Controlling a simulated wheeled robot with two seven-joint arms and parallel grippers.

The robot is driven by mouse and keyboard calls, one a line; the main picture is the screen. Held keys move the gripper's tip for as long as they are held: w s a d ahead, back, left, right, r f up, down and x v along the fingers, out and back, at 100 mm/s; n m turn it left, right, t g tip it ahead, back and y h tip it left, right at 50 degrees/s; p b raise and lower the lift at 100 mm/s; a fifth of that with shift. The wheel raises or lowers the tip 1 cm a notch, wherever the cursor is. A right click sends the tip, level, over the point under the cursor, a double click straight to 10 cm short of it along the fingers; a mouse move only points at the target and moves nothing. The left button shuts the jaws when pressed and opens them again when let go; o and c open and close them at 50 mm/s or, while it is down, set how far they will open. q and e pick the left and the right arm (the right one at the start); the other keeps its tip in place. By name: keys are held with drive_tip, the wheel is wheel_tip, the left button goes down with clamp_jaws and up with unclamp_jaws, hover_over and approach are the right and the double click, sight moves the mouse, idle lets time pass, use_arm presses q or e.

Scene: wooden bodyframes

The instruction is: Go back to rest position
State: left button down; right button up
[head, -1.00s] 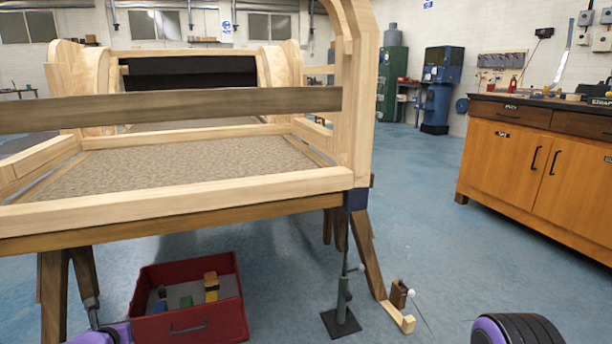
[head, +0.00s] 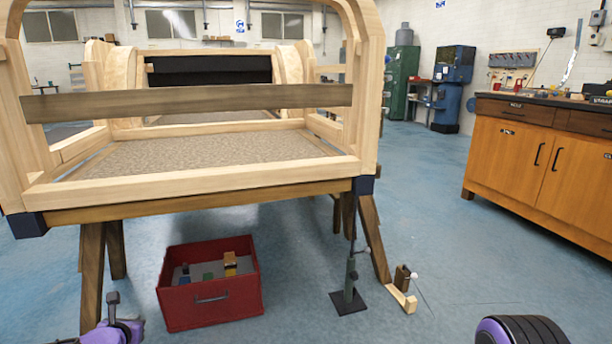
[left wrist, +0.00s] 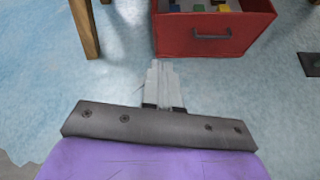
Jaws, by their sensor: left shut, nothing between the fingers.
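My left gripper (head: 113,298) is low at the bottom left of the head view, below the wooden frame and left of the red box. In the left wrist view its two grey fingers (left wrist: 163,66) are together with nothing between them, above bare blue floor. The tips point toward the red box, apart from it. A purple and black part of my right arm shows at the bottom right of the head view; the right gripper is out of the picture.
The wooden bodyframe (head: 200,180) stands on trestle legs ahead. Under it are the red box (head: 210,303) with several small blocks and, right of it, a green stand (head: 349,290). An orange cabinet (head: 545,165) stands at the right. The floor between is clear.

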use_arm(q)
drive_tip(key=s+d+f+m+g+h+b, duration=0.2)
drive_tip(key=s+d+f+m+g+h, duration=0.15)
drive_tip(key=s+d+f+m, duration=1.4)
drive_tip(key=s+f+m+g+y+b, duration=0.1)
drive_tip(key=s+f+m+g+b, duration=0.15)
drive_tip(key=s+m, duration=0.7)
drive_tip(key=s+f+m+g+y+b, duration=0.1)
drive_tip(key=s+f+m+g, duration=0.3)
drive_tip(key=s, duration=1)
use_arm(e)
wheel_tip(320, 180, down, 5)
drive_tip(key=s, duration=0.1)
use_arm(q)
wheel_tip(320, 180, up, 40)
drive_tip(key=w+t+p, duration=0.2)
drive_tip(key=p, duration=3.7)
drive_tip(key=shift+y, duration=0.35)
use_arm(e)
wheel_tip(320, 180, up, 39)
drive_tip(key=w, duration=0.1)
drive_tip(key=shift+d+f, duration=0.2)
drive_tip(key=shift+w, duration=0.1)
